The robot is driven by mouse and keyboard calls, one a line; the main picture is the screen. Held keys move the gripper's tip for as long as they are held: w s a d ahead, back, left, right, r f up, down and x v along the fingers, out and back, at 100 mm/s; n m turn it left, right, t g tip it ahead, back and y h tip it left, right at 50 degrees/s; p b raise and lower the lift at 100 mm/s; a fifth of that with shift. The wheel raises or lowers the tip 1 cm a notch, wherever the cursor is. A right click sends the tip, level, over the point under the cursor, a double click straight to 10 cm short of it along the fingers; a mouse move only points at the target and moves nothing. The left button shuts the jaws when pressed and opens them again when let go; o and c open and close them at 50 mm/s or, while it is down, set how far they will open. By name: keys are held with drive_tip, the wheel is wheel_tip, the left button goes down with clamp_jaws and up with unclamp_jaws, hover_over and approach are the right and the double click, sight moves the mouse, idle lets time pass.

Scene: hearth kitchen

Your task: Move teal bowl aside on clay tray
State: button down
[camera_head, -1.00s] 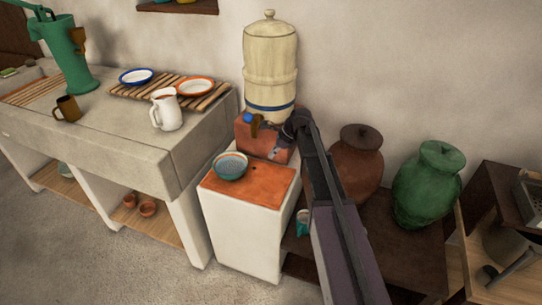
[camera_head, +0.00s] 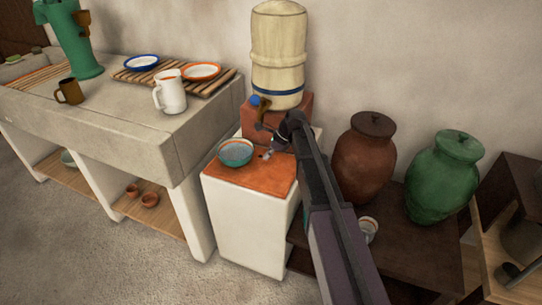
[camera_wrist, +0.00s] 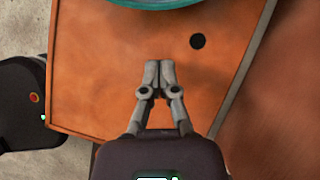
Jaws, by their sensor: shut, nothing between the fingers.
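The teal bowl (camera_head: 235,152) sits upright on the left part of the orange clay tray (camera_head: 262,183), which tops a white stand. My gripper (camera_head: 266,155) is low over the tray, just right of the bowl and apart from it. In the wrist view my gripper (camera_wrist: 160,66) is shut and empty, its fingertips together over bare tray (camera_wrist: 90,60). Only the near rim of the bowl (camera_wrist: 155,4) shows at the top edge there. A dark round hole (camera_wrist: 198,41) is in the tray beside the fingertips.
A cream water crock (camera_head: 278,50) with a spigot (camera_head: 262,103) stands on a red block (camera_head: 293,114) behind the tray. A stone sink counter (camera_head: 130,125) with a white pitcher (camera_head: 170,92) is at left. Brown (camera_head: 364,158) and green (camera_head: 444,178) jars stand at right.

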drive_tip(key=shift+w+a, duration=0.2)
drive_tip(key=shift+a, duration=0.95)
drive_tip(key=shift+w+a, duration=0.1)
drive_tip(key=shift+a, duration=0.75)
drive_tip(key=shift+w, duration=0.1)
